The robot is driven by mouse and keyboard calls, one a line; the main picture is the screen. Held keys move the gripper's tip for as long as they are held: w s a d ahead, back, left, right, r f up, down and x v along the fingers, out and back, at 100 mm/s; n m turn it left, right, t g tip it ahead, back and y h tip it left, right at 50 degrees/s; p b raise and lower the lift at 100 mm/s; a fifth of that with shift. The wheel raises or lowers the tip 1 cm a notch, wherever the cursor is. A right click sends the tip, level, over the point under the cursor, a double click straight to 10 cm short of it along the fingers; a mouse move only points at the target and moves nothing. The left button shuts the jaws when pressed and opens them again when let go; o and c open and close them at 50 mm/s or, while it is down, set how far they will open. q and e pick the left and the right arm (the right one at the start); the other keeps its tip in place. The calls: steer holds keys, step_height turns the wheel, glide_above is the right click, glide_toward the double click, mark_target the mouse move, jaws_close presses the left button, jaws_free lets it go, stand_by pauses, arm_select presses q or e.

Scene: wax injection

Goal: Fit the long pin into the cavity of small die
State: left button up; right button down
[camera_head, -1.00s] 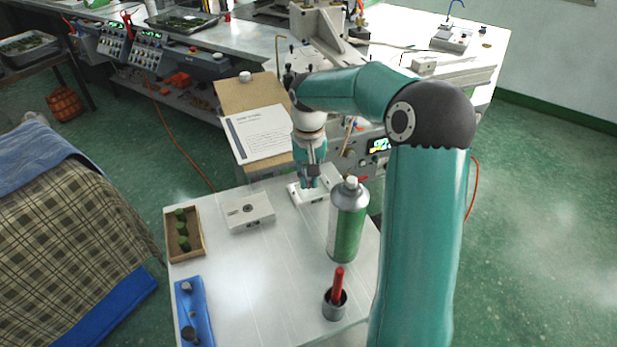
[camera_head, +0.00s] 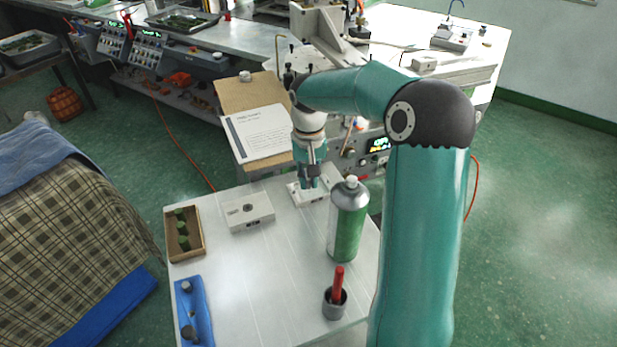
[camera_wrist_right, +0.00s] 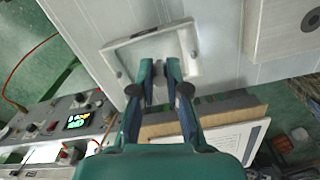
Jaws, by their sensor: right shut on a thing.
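A small white die (camera_head: 301,196) with a shallow recess lies open at the back of the white table. In the right wrist view the die (camera_wrist_right: 192,62) shows its raised rim and corner pegs. My right gripper (camera_head: 309,184) points down over the die. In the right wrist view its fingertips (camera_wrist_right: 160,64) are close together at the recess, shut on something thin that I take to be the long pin. The pin is mostly hidden by the fingers, and I cannot tell whether it is seated in the cavity. My left gripper is not in view.
A closed white block (camera_head: 248,212) with a round hole stands left of the die. A green spray can (camera_head: 347,225) stands close in front on the right. The table middle is clear.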

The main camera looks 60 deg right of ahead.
mark_target(309, 179)
steer(key=shift+f+b, duration=0.5)
steer(key=shift+f, duration=0.35)
steer(key=c, duration=1.1)
jaws_free()
steer(key=shift+r, duration=0.1)
steer(key=shift+r, duration=0.1)
step_height(309, 179, up, 12)
